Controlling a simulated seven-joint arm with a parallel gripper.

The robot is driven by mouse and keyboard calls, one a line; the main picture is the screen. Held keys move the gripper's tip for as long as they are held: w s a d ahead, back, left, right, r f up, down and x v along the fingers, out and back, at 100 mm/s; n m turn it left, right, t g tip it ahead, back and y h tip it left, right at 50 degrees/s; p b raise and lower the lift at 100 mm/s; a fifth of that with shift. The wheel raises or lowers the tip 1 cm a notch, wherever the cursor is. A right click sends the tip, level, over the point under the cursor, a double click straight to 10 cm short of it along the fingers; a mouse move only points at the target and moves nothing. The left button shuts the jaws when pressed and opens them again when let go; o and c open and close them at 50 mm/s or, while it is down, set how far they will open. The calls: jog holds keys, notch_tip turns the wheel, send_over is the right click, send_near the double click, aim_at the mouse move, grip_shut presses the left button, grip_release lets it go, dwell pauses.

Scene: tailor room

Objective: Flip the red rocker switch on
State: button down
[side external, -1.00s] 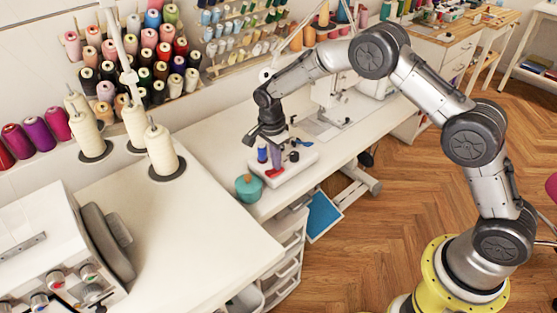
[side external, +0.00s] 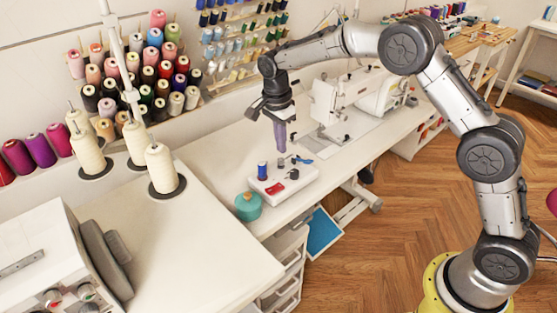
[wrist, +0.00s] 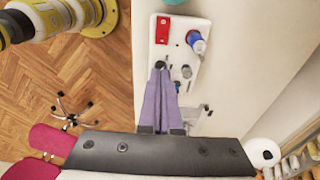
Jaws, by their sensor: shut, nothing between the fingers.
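The red rocker switch (side external: 275,188) sits on the near left part of a small white board (side external: 303,177) on the sewing table. In the wrist view the switch (wrist: 163,29) is at the top of the white board (wrist: 182,56). Whether it is rocked on or off I cannot tell. My gripper (side external: 281,152) points down with its purple fingers together and empty, over the back of the board and apart from the switch. In the wrist view my gripper's closed fingertips (wrist: 160,65) show below the switch.
A white sewing machine (side external: 330,104) stands behind to the right. The table's front edge is close.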

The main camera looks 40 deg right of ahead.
jog(key=shift+d+r, duration=0.2)
jog(key=shift+r, duration=1)
jog(key=s+d+r+t, duration=0.1)
jog(key=s+r, duration=0.2)
jog(key=r, duration=0.4)
jog(key=s+d+r+t, duration=0.1)
jog(key=s+r, duration=0.1)
jog(key=r, duration=0.5)
jog(key=s+r+n+t, duration=0.2)
jog(key=s+r, duration=0.4)
jog(key=s, duration=0.3)
jog(key=s+d+n+t, duration=0.15)
jog(key=s+n, duration=0.45)
jog(key=s, duration=0.8)
jog(key=s+f+n+y, duration=0.1)
jog(key=s+f+n, duration=0.6)
jog(key=f+n, duration=0.2)
jog(key=shift+s+a+n, duration=0.3)
jog(key=shift+n, duration=0.2)
